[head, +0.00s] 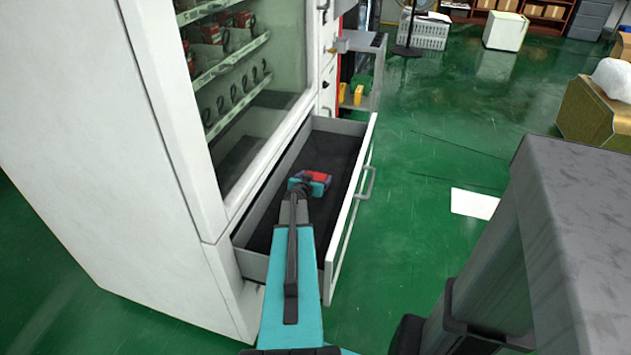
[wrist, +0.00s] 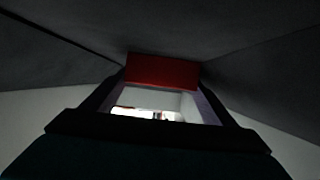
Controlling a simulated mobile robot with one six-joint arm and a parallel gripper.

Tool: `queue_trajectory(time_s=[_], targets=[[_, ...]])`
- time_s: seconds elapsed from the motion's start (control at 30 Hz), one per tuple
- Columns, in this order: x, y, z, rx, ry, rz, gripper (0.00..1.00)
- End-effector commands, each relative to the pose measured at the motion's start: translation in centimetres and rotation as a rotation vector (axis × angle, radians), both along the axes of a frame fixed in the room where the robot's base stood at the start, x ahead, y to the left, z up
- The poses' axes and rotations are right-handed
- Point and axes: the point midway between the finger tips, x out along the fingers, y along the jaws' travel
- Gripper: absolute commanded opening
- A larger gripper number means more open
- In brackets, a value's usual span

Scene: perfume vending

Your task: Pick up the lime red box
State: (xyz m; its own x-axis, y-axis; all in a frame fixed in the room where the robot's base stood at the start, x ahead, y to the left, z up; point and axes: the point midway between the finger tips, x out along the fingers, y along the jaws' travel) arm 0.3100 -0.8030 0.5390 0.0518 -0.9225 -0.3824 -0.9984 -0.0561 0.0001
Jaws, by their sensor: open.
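The red box (head: 318,176) is in the open drawer (head: 345,127) at the bottom of the vending machine. In the wrist view its dark red face (wrist: 162,71) shows at the far end of the jaws, with a pale, brighter area below it. My gripper (head: 309,182) reaches down into the drawer at the box and partly hides it in the head view. In the wrist view my gripper (wrist: 162,88) is open, with a dark finger on each side of the red box. I cannot tell whether either finger touches it. No lime colour is clear.
The white vending machine (head: 85,130) stands at the left, with goods on shelves behind glass. The drawer's front panel and handle (head: 368,183) stand to the right of my arm. The dark drawer floor around the box looks bare. Green floor lies open beyond.

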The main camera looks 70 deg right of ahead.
Motion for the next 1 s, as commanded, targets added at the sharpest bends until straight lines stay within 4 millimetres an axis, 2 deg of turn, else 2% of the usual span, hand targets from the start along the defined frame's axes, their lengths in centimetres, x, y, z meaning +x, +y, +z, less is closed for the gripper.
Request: queue_trajectory(time_s=[0.07, 0.2, 0.23, 0.47, 0.67, 1.0], targets=[[0.0, 0.0, 0.0, 0.0, 0.0, 0.0, 0.76], [0.0, 0.0, 0.0, 0.0, 0.0, 0.0, 0.52], [0.0, 0.0, 0.0, 0.0, 0.0, 0.0, 0.5], [0.0, 0.0, 0.1, 0.0, 0.0, 0.0, 0.5], [0.0, 0.0, 1.0, -0.002, -0.001, 0.0, 0.5], [0.0, 0.1, 5.3, -0.002, -0.002, -0.001, 0.5]])
